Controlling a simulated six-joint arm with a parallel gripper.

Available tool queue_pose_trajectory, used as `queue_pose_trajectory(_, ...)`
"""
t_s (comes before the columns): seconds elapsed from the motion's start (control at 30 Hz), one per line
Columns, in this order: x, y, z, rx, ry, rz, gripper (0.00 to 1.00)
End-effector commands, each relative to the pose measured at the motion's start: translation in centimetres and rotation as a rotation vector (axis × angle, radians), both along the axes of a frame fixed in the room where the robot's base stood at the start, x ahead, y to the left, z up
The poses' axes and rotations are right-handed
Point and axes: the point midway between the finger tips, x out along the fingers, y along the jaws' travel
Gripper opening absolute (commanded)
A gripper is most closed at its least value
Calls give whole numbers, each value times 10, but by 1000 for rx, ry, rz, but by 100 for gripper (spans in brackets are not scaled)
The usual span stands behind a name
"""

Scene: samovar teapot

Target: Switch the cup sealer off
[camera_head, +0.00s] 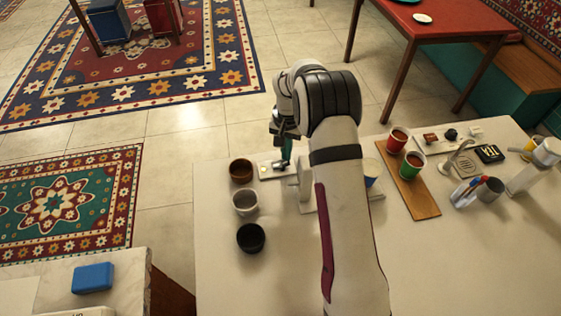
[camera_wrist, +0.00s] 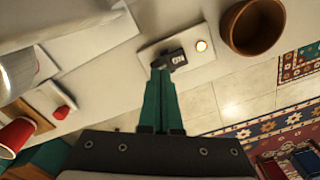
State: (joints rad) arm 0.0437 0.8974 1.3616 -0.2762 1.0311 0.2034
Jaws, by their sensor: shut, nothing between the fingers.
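A small white switch plate (camera_head: 268,170) lies near the far edge of the white counter. It also shows in the wrist view (camera_wrist: 207,73). On it sit a dark switch block (camera_wrist: 172,60) with pale lettering that seems to read ON, and a round lamp (camera_wrist: 202,46) that looks lit. My gripper (camera_head: 286,163) is above the plate. In the wrist view its green fingers (camera_wrist: 160,72) are together and empty, with the tips at the switch block; I cannot tell whether they touch it. A white machine part (camera_head: 304,188), likely the cup sealer, is mostly hidden behind my arm.
A brown cup (camera_head: 241,171), a pale cup (camera_head: 245,203) and a black cup (camera_head: 251,238) stand left of the plate. Right of my arm, a wooden board (camera_head: 418,196) carries a red and a green cup. The front left of the counter is clear.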

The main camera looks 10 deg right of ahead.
Motion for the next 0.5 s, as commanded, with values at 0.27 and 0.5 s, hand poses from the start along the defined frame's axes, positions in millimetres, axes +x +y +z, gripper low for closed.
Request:
queue_pose_trajectory(0.27,0,0,-5,1,1,-1,0)
queue_pose_trajectory(0.5,0,0,-8,0,1,0,0)
